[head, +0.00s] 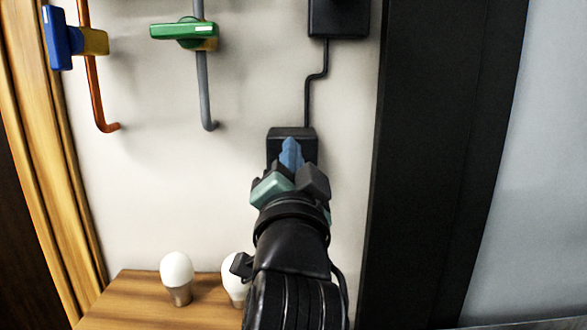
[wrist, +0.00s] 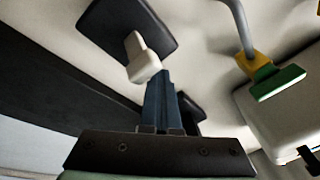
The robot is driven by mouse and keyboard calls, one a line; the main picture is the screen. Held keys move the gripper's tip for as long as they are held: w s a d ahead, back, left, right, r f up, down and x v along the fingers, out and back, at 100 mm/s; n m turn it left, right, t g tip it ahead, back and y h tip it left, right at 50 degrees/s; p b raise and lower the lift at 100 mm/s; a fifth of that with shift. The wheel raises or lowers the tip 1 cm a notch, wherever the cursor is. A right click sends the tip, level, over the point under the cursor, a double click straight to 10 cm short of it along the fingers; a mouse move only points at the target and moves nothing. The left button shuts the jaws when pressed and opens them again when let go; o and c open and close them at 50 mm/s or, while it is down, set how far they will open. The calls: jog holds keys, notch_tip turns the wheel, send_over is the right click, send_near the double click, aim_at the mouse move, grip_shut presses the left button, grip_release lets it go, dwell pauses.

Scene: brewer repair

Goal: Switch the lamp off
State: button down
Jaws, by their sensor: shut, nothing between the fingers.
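A black switch box (head: 291,133) is on the pale wall, low in the head view. In the wrist view the box (wrist: 112,28) carries a cream toggle lever (wrist: 141,62), which the head view does not show. My gripper (head: 291,150) is in front of the box with its blue fingers shut and empty. In the wrist view the fingertips (wrist: 160,76) are right beside the lever's knob; I cannot tell if they touch. A lit lamp is not visible in either view.
A black cable joins the lower box to an upper black box (head: 338,18). Left are a green valve handle (head: 184,30) on a grey pipe and a blue handle (head: 62,38) on an orange pipe. White bulbs (head: 177,270) stand on a wooden surface (head: 130,300). A dark pillar (head: 430,160) stands right.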

jog(key=shift+f, duration=0.3)
dwell(0.4)
jog(key=shift+s+f+b, duration=0.1)
jog(key=shift+f+b, duration=1.6)
jog(key=shift+f, duration=0.05)
jog(key=shift+r, duration=0.1)
jog(key=shift+s+r, duration=0.1)
jog(key=shift+s, duration=0.05)
jog(key=s+r, duration=0.1)
jog(key=s, duration=0.8)
jog(key=shift+s+p, duration=0.25)
jog(key=shift+p, duration=0.1)
